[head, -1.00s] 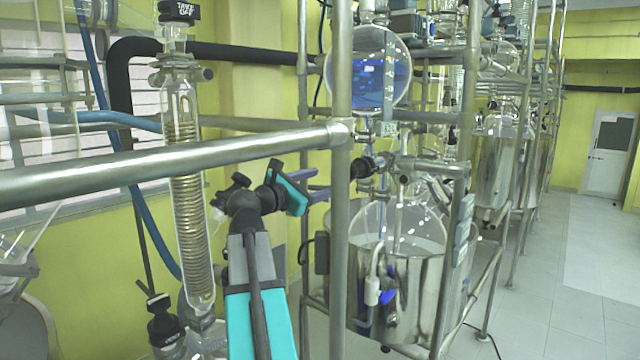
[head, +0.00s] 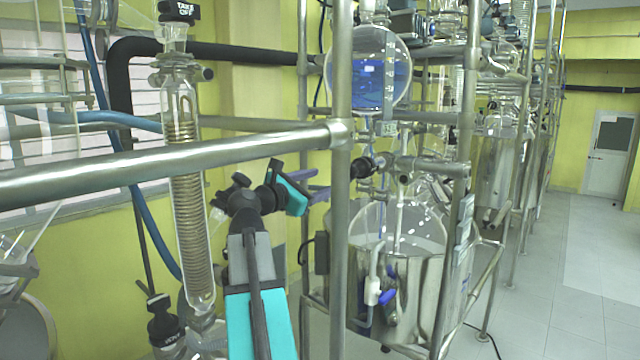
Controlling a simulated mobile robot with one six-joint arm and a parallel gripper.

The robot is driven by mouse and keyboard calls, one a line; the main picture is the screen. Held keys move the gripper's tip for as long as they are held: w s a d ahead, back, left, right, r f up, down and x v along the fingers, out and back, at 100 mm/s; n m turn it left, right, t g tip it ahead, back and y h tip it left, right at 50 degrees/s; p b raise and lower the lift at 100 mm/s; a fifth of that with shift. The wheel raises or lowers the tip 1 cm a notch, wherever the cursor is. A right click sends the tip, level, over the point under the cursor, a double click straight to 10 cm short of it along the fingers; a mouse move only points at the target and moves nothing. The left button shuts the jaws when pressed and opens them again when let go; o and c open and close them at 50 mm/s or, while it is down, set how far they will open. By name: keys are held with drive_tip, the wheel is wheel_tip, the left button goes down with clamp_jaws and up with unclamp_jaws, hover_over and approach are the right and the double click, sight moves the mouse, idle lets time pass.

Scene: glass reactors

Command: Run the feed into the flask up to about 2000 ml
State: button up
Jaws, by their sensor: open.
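The feed is a blue liquid in a round glass vessel (head: 367,82) high on the steel frame. Below it is a valve with a black knob (head: 363,167) on the line down. The large clear glass flask (head: 417,222) sits in a steel pot (head: 412,300), which hides its lower part. A thin blue streak shows inside the flask at its left, under the line. I cannot read the flask's level from here. My gripper (head: 322,192), with purple fingers on a teal body, is open left of the valve.
A glass coil condenser (head: 187,200) stands at the left. More reactors (head: 497,160) stand behind at the right. The tiled floor (head: 580,270) at right is free.

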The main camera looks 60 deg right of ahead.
sight(352, 171)
idle(0.3)
drive_tip(key=n, duration=0.3)
drive_tip(key=d+n, duration=0.1)
drive_tip(key=n, duration=0.3)
drive_tip(key=shift+s+d+r, duration=0.1)
drive_tip(key=shift+s+d, duration=0.05)
drive_tip(key=shift+s, duration=0.05)
drive_tip(key=p+x, duration=0.4)
drive_tip(key=x, duration=0.9)
drive_tip(key=shift+s+d, duration=0.1)
drive_tip(key=shift+d, duration=0.3)
drive_tip(key=c, duration=1.1)
drive_tip(key=shift+o, duration=0.2)
